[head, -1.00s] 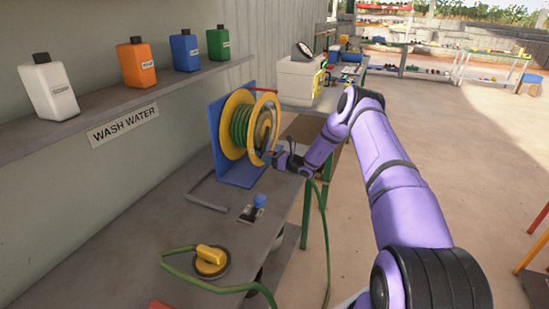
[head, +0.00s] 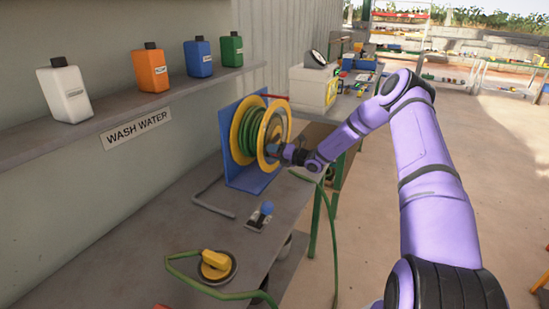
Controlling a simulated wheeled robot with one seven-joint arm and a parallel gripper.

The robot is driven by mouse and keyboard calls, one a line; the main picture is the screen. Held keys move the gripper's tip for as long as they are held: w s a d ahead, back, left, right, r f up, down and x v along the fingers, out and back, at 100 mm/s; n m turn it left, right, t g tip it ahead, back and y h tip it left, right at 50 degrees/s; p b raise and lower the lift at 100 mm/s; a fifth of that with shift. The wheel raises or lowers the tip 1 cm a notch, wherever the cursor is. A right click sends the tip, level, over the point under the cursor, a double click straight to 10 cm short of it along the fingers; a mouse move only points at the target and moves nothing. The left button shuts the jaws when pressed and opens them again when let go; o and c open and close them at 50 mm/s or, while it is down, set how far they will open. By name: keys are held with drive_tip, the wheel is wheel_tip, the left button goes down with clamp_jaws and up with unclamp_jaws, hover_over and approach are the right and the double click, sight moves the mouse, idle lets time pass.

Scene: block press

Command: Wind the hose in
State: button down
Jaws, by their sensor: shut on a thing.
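The hose reel (head: 243,132) has yellow rims and stands on a blue bracket (head: 227,156) on the bench against the wall. Green hose (head: 250,128) is wound on its drum. More green hose (head: 328,222) hangs off the bench's front edge, and a length curves along the bench at the near end. My gripper (head: 275,150) is at the reel's front side, low on the yellow rim. It is shut on the reel's crank handle, which is mostly hidden by the fingers.
A yellow-handled round fitting (head: 215,265) and a small blue-topped device (head: 263,213) sit on the bench. A grey bent bar (head: 212,200) lies near the bracket. Several bottles stand on the shelf (head: 120,118) above. A white box (head: 310,88) is beyond the reel. Open floor lies right.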

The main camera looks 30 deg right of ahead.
drive_tip(key=shift+d+r+m, duration=0.1)
drive_tip(key=shift+r+m, duration=0.8)
drive_tip(key=shift+r, duration=0.05)
drive_tip(key=c, duration=0.7)
unclamp_jaws()
drive_tip(key=shift+o, duration=0.2)
drive_tip(key=v, duration=1)
drive_tip(key=shift+s+d, duration=0.25)
